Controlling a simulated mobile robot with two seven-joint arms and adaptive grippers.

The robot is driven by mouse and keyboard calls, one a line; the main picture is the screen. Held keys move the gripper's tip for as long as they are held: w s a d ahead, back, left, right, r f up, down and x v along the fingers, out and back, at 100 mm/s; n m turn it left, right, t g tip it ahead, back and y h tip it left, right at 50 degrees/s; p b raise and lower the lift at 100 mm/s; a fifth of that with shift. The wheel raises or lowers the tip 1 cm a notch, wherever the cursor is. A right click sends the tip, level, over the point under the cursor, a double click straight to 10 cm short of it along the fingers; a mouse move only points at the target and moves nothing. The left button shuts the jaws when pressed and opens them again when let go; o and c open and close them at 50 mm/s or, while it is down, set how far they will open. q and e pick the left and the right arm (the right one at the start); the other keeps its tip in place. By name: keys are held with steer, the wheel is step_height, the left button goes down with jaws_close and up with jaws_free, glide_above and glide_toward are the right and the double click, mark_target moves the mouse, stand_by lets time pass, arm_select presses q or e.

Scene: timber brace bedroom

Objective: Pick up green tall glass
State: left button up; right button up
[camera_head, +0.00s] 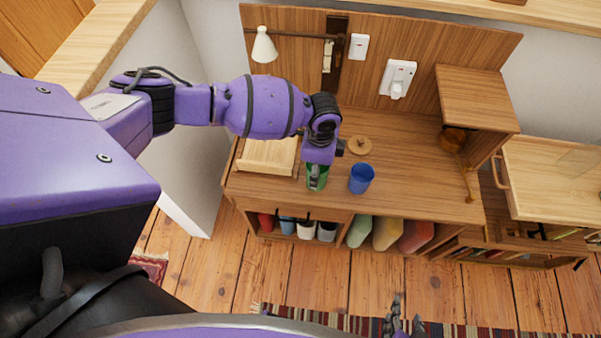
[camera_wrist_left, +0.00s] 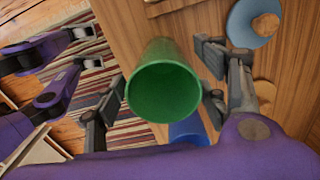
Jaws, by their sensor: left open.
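The green tall glass (camera_head: 316,178) stands at the front of the wooden desk, partly hidden by my left gripper (camera_head: 322,164). In the left wrist view the glass (camera_wrist_left: 164,82) shows its open rim. It lies between the two open fingers of my left gripper (camera_wrist_left: 160,88), with one finger on each side. Whether the fingers touch it I cannot tell. My right gripper (camera_head: 402,320) is low in the head view, in front of the desk over the striped rug. It looks open and empty.
A blue cup (camera_head: 361,179) stands just right of the glass and also shows in the left wrist view (camera_wrist_left: 190,132). A wooden tray (camera_head: 266,157) lies left, a round wooden piece (camera_head: 360,145) behind. A lamp (camera_head: 264,46) hangs above.

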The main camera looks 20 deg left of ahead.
arm_select(q)
step_height(320, 180, down, 4)
steer(key=shift+w+r, duration=0.1)
steer(key=shift+r, duration=0.05)
steer(key=c, duration=1.3)
